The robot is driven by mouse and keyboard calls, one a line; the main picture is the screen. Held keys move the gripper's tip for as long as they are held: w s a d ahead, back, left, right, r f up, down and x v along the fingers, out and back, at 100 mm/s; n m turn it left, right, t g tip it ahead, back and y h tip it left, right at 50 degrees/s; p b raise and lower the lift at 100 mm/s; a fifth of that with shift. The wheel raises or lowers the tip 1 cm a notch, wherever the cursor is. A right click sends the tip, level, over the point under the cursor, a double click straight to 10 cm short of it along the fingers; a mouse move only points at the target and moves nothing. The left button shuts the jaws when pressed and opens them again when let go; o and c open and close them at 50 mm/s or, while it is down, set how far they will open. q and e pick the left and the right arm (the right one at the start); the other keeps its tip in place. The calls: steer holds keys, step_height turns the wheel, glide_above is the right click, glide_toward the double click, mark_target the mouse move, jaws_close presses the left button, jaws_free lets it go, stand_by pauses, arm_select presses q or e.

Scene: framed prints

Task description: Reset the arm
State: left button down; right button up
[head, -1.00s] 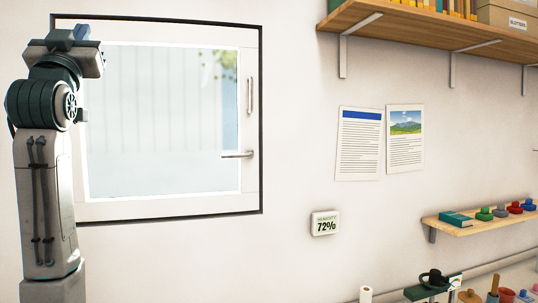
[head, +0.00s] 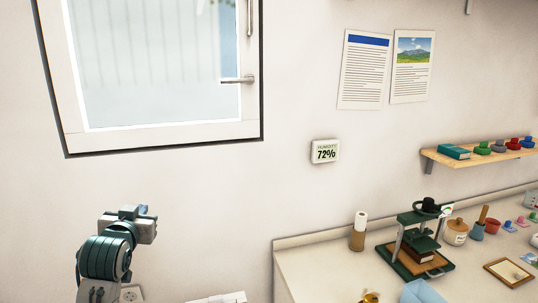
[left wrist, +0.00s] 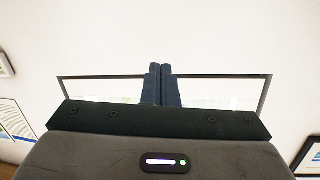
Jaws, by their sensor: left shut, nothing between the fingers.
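My left gripper (head: 140,215) is low at the left in the head view, below the window and in front of the bare wall. In the left wrist view its two dark fingers (left wrist: 161,84) are pressed together with nothing between them. Part of the window (left wrist: 215,92) shows behind the fingers there. My right gripper is in neither view.
A window (head: 165,130) with a handle (head: 238,80) is in the wall. A humidity display (head: 325,151) reads 72%. A counter (head: 310,262) at the right bears a green press (head: 417,240) and several small items. A shelf (head: 480,158) hangs above it.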

arm_select(q)
steer(key=s+d+f+g, duration=0.1)
steer(key=s+f+g, duration=0.1)
steer(key=s+f, duration=0.45)
steer(key=s+f+g, duration=0.2)
steer(key=s+f, duration=0.1)
steer(key=f, duration=0.7)
steer(key=s+d+f+g, duration=0.1)
steer(key=s+f+g, duration=0.2)
steer(key=s+f, duration=0.5)
steer(key=s+d+f+g+h, duration=0.1)
steer(key=s+f+g, duration=0.25)
steer(key=s, duration=0.85)
steer(key=s+d+f+g, duration=0.1)
steer(key=s+f+g, duration=0.1)
steer(key=s+f, duration=0.65)
steer(key=s+a+f+g, duration=0.1)
steer(key=a+f, duration=0.1)
steer(key=f, duration=1.3)
steer(key=s+a+f+g, duration=0.1)
steer(key=s+f, duration=0.1)
steer(key=f, duration=1.3)
steer(key=s+a+f+b, duration=0.1)
steer(key=s+f, duration=1.6)
steer(key=f, duration=0.1)
steer(key=shift+s+a+f, duration=0.15)
steer(key=shift+s+f, duration=0.2)
steer(key=shift+f, duration=0.05)
steer(key=shift+g, duration=0.25)
